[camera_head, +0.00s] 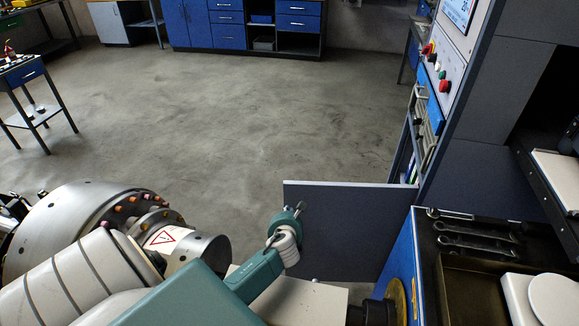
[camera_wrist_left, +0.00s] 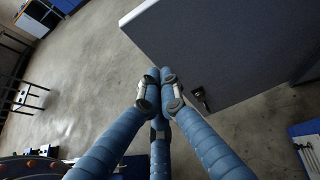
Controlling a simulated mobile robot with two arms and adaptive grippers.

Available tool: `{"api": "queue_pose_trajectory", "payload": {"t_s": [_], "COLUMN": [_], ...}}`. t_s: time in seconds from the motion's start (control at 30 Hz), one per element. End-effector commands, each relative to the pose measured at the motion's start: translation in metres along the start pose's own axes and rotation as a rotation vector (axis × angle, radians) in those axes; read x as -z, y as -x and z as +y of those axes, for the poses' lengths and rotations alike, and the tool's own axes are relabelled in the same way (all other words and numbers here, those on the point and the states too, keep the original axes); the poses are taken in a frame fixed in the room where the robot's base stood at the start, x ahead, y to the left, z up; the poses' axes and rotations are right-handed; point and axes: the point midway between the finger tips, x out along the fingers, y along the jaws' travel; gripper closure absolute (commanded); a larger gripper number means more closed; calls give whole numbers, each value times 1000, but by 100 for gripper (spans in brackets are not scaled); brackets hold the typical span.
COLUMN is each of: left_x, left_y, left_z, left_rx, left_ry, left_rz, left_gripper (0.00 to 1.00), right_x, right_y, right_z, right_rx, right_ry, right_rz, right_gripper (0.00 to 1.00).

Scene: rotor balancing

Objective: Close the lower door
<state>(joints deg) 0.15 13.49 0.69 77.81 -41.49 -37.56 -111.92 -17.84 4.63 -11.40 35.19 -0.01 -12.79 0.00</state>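The lower door (camera_head: 345,225) is a dark grey panel standing open, swung out from the cabinet on the right in the head view. It fills the upper right of the left wrist view (camera_wrist_left: 235,45), with a small dark latch (camera_wrist_left: 200,98) on its face. My left gripper (camera_head: 287,218) is in front of the door's face, near its free edge. In the left wrist view its fingers (camera_wrist_left: 157,76) are drawn together with nothing visible between them. I cannot tell whether they touch the door. My right gripper is not in view.
The cabinet's control panel (camera_head: 445,70) with coloured buttons rises at the right. A tray of wrenches (camera_head: 470,236) lies at the lower right. A small table (camera_head: 25,75) stands at far left and blue drawer units (camera_head: 225,30) at the back. The floor between is clear.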

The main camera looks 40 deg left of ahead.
Motion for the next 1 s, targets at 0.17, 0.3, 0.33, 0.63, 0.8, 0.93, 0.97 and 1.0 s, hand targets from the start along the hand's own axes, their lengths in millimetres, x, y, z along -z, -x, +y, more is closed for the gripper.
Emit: {"api": "queue_pose_trajectory", "payload": {"t_s": [0.17,0.3,0.33,0.63,0.8,0.93,0.97,1.0], "left_x": [2,-12,-13,-19,-19,-20,-20,-22], "left_y": [-39,-55,-58,-69,-69,-70,-70,-71], "left_z": [-1,-1,-1,0,0,0,0,1], "left_rx": [0,0,0,1,1,2,3,6], "left_ry": [4,5,4,3,3,2,1,-1], "left_rz": [2,1,1,1,1,1,0,0], "left_gripper": [100,100,100,100,100,100,100,100], "right_x": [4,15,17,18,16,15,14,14], "right_y": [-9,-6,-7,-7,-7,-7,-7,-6], "right_z": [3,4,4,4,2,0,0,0], "right_rx": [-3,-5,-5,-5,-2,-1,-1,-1], "right_ry": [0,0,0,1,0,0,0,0], "right_rz": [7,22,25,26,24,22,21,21], "right_gripper": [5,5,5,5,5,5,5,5]}}
